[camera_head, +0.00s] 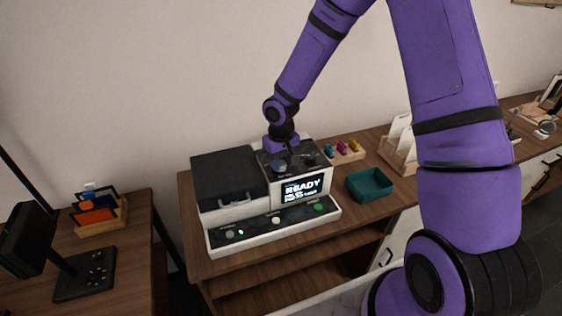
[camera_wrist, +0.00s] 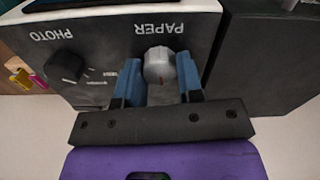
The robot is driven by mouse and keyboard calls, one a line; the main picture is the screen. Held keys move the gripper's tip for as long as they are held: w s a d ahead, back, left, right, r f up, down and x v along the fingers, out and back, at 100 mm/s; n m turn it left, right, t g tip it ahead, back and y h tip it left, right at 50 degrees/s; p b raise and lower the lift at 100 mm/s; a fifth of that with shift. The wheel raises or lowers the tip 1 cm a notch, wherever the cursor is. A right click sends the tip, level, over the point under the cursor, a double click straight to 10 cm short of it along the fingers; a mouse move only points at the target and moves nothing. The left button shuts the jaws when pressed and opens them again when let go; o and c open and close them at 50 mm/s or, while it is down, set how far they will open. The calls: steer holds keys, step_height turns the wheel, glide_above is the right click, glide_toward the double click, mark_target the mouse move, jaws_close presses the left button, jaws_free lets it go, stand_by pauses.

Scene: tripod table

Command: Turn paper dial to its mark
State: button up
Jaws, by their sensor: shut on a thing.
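The paper dial (camera_wrist: 158,64) is a light grey knob on the printer's dark top panel, below the upside-down word PAPER in the wrist view. In the head view my gripper (camera_head: 281,160) reaches down onto the printer's top, and I cannot make out the dial there. The printer (camera_head: 222,217) is white and black, with a lit READY screen (camera_head: 300,189). Small lettering left of the dial is too small to read.
A black photo dial (camera_wrist: 67,66) is beside the paper dial. A teal tray (camera_head: 369,185) stands right of the printer. Behind it, a wooden block (camera_head: 350,157) holds small coloured items. A wooden rack with white cards (camera_head: 399,143) stands further right.

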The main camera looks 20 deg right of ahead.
mark_target(281, 163)
steer(key=n, duration=0.7)
stand_by(0.6)
steer(key=o, duration=0.9)
step_height(281, 163, up, 11)
steer(key=shift+f, duration=0.1)
stand_by(0.4)
